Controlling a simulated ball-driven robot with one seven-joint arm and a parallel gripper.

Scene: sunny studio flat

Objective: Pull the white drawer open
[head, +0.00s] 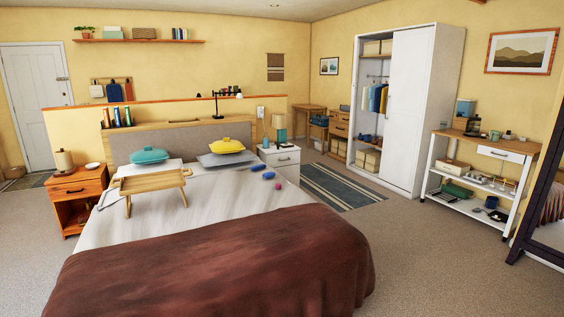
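Two white drawers show in the head view. One is the white drawer front (501,154) under the wooden top of the white-framed console table at the right; it looks shut and has a dark handle. The other is the white bedside cabinet (286,162) at the bed's far right corner, whose drawer front has a dark handle and also looks shut. I cannot tell from the picture which one the task means. My gripper is not in view.
The bed (215,250) with a brown blanket fills the middle foreground. A striped rug (338,187) lies between it and the white wardrobe (420,110). A dark-framed mirror (545,215) stands at the right edge. Carpet (440,265) is clear right of the bed.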

